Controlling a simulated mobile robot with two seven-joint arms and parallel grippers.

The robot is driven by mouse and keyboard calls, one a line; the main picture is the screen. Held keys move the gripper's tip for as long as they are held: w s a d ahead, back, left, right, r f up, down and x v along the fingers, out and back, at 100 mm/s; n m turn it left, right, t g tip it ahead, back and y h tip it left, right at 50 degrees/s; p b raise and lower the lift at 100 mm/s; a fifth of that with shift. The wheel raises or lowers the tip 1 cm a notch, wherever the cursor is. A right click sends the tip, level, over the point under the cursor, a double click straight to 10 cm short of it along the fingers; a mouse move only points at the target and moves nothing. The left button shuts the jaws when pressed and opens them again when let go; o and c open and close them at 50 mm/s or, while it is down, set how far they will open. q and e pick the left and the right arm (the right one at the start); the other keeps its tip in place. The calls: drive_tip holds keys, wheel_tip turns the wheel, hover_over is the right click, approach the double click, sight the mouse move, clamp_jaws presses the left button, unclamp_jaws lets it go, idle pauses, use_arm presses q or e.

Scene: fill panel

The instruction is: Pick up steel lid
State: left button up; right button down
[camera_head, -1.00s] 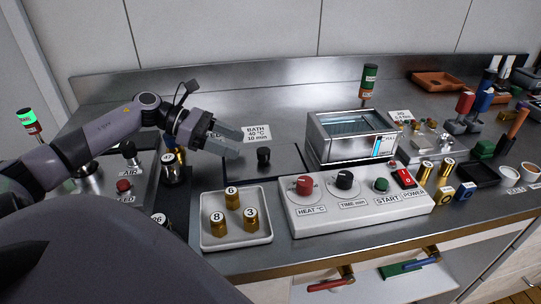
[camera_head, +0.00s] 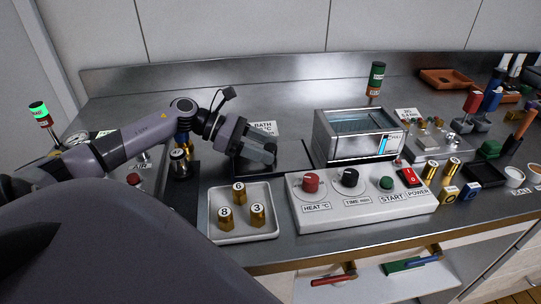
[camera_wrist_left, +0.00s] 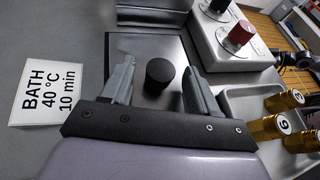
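The steel lid (camera_head: 294,157) is a flat, dark-reflecting plate lying on the bench left of the steel bath (camera_head: 360,134). In the left wrist view the lid (camera_wrist_left: 150,45) shows a round black knob (camera_wrist_left: 159,75) standing at its middle. My left gripper (camera_head: 272,153) is over the lid and hides the knob in the head view. In the left wrist view my left gripper (camera_wrist_left: 158,68) is open, with one finger on each side of the knob and visible gaps between. My right gripper is not in view.
A white tray (camera_head: 214,228) with brass weights stands in front of the lid. A white control box (camera_head: 330,212) with knobs lies front right. A "BATH 40 °C 10 min" card (camera_wrist_left: 45,90) lies behind the lid. A dark stand with a cylinder (camera_head: 179,163) is at left.

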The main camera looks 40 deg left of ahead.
use_arm(q)
clamp_jaws()
drive_tip(key=shift+r, duration=0.1)
